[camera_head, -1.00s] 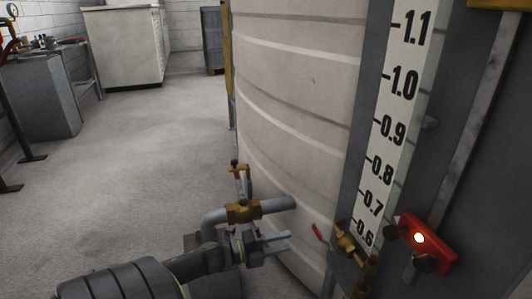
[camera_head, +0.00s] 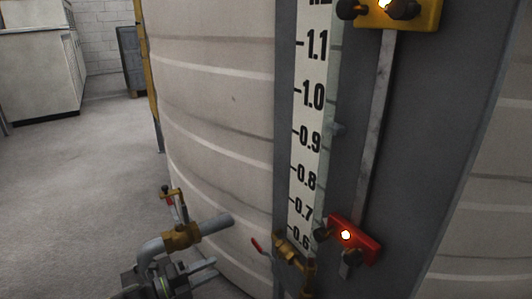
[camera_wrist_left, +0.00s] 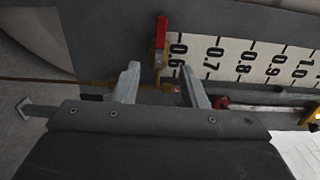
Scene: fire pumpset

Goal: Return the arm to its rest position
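In the left wrist view the left gripper (camera_wrist_left: 161,86) shows two spread fingers with an empty gap, pointing toward the level scale (camera_wrist_left: 245,62). My right gripper is in neither view.
The white level scale (camera_head: 312,120) stands right of the tank. A red lit unit (camera_head: 354,240) and a yellow lit unit (camera_head: 398,12) sit on a metal strip. A brass valve with red handle (camera_head: 288,249) is at the scale's foot. Open floor (camera_head: 75,190) lies left.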

